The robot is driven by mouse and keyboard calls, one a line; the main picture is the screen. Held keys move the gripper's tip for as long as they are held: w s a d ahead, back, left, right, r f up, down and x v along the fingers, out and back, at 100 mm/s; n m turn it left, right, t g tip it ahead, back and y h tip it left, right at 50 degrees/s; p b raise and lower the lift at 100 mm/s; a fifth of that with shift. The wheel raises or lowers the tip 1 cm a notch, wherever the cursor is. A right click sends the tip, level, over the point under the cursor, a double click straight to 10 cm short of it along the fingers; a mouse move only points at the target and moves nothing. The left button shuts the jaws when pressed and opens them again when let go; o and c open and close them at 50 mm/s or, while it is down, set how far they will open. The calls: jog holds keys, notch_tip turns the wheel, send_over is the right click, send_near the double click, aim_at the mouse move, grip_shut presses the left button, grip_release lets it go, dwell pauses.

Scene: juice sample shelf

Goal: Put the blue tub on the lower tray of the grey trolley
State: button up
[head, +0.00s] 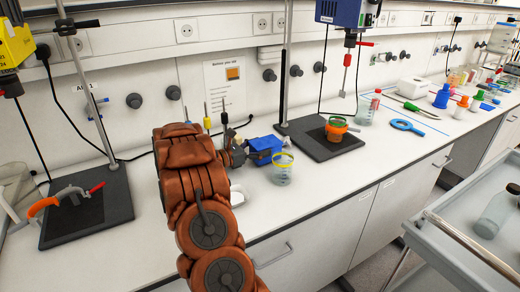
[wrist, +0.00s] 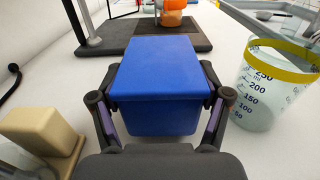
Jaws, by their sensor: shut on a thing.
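The blue tub (wrist: 158,75) fills the middle of the wrist view, between the two fingers of my gripper (wrist: 160,108). The fingers press on its left and right sides. In the head view the blue tub (head: 264,149) shows at the end of my gripper (head: 238,152), over the white bench. I cannot tell whether it touches the bench. The grey trolley (head: 455,235) stands at the lower right of the head view, with a clear bottle (head: 494,214) on its visible tray. Its lower tray is not clearly seen.
A beaker with a yellow rim (wrist: 275,85) stands close right of the tub. A beige block (wrist: 42,142) is at the left. Bottles and a blue ring (head: 407,126) stand farther right.

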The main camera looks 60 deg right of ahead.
jog(key=shift+f, duration=0.65)
jog(key=shift+f+b, duration=0.15)
jog(key=shift+b, duration=0.2)
jog(key=o, duration=1.1)
